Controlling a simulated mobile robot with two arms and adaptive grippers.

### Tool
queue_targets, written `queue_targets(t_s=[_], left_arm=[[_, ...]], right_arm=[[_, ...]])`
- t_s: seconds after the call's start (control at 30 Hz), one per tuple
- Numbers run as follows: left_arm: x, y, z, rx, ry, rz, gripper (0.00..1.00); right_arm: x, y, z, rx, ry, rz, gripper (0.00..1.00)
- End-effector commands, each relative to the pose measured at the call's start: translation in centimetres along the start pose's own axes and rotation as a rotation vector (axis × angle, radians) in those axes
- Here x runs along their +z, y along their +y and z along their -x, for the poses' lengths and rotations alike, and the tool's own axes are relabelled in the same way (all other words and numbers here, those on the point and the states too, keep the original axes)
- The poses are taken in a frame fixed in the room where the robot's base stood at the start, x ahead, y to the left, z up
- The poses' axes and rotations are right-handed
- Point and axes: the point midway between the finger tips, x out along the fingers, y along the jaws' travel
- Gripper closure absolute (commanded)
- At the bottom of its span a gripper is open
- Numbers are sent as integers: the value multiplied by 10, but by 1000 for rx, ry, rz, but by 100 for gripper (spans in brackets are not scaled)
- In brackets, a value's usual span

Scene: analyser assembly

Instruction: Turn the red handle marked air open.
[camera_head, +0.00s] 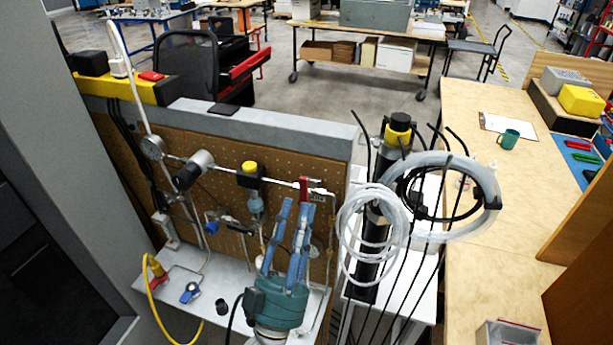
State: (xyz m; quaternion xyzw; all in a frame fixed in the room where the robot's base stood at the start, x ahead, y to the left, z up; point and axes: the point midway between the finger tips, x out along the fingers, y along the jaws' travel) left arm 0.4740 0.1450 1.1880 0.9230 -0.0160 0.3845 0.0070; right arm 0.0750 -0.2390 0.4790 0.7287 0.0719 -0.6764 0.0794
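The red handle (304,189) stands upright on the thin metal pipe in front of the brown pegboard. A small tag sits just right of it; its text is too small to read. My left gripper (296,206) has a teal body and two blue fingers that point up and away toward the handle. The fingers are apart with a gap between them, and nothing shows held. Their tips are just below the handle in the picture; I cannot tell whether they touch it. The handle's lower end is partly hidden by the fingers. My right gripper is not in view.
A yellow-topped valve (250,175) and a round gauge (202,160) sit left on the same pipe. Blue-handled valves (212,224) are below. Coiled clear tubing (372,232) and black cables crowd the right side. A wooden bench (490,210) stands farther right.

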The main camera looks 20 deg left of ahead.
Motion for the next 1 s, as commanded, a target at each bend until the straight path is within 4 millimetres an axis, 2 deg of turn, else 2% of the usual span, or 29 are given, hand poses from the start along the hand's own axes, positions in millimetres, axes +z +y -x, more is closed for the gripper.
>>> queue_targets(t_s=[0.03, 0.17, 0.3, 0.47, 0.67, 0.7, 0.83, 1.0], left_arm=[[-4, 0, -15, 0, 3, -1, 71], [-3, 0, -36, 1, 2, -1, 71], [-1, 0, -49, 0, 0, -1, 71], [0, 0, -54, 0, -1, -1, 71], [1, 0, -54, 0, -1, -1, 71], [1, 0, -54, 0, -1, -1, 73], [0, 0, -54, 0, -1, -1, 99], [0, 0, -54, -2, -1, 1, 100]], right_arm=[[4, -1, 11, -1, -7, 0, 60], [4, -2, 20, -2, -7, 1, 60], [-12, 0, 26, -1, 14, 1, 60], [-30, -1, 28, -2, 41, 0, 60], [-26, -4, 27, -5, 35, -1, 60], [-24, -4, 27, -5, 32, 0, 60], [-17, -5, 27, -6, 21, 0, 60], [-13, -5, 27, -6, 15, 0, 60]])
